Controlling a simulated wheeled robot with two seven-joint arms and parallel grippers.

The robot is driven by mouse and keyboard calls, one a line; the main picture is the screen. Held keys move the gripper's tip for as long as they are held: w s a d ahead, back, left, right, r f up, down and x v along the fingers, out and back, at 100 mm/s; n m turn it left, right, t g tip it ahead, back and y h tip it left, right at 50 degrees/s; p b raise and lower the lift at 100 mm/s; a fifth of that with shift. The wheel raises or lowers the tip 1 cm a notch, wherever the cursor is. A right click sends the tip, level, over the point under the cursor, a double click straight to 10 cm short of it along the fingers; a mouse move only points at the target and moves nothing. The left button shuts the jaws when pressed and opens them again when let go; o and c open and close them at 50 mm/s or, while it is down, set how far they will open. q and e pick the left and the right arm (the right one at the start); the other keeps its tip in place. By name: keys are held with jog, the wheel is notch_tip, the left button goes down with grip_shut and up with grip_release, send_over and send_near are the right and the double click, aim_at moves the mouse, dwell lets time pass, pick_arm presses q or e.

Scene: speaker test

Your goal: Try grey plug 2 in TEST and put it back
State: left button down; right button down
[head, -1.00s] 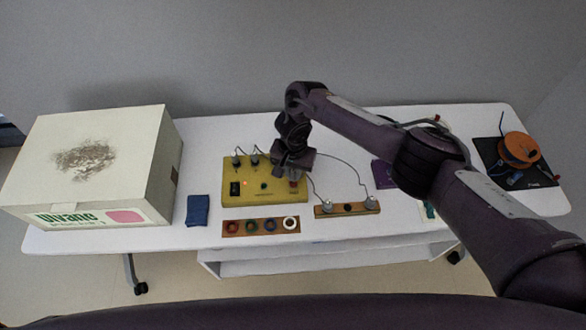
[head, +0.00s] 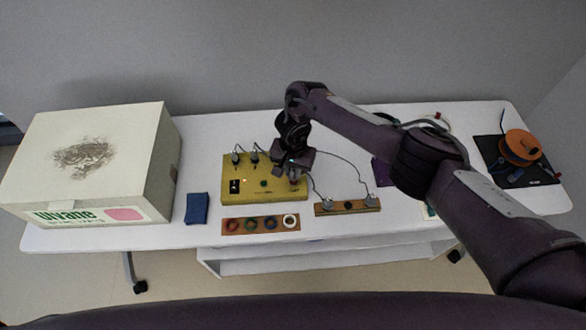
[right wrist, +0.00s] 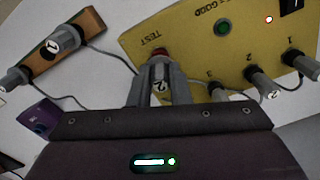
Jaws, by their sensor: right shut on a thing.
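My right gripper (head: 296,176) is shut on grey plug 2 (right wrist: 160,88), whose white "2" label shows between the fingers in the right wrist view. The plug's tip is at the red-ringed TEST socket (right wrist: 160,51) of the yellow tester (head: 235,197). I cannot tell how deep it sits. A round lamp (right wrist: 222,27) beside "= GOOD" looks green. The wooden plug rack (head: 337,210) holds a grey plug (head: 327,203) at the left and another (head: 371,200) at the right. Its middle hole (head: 348,206) is empty. My left gripper is out of view.
Other grey plugs (right wrist: 262,77) stand in the tester's numbered sockets, with cables close by. A strip with coloured rings (head: 261,232) lies in front of the tester. An orange spool (head: 521,147) is far right.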

jog(key=shift+f, duration=0.45)
jog(key=c, duration=1.3)
grip_release()
jog(key=shift+r, duration=0.1)
jog(key=shift+r+p, duration=3.8)
jog(key=shift+p, duration=0.35)
jog(key=shift+f, duration=0.1)
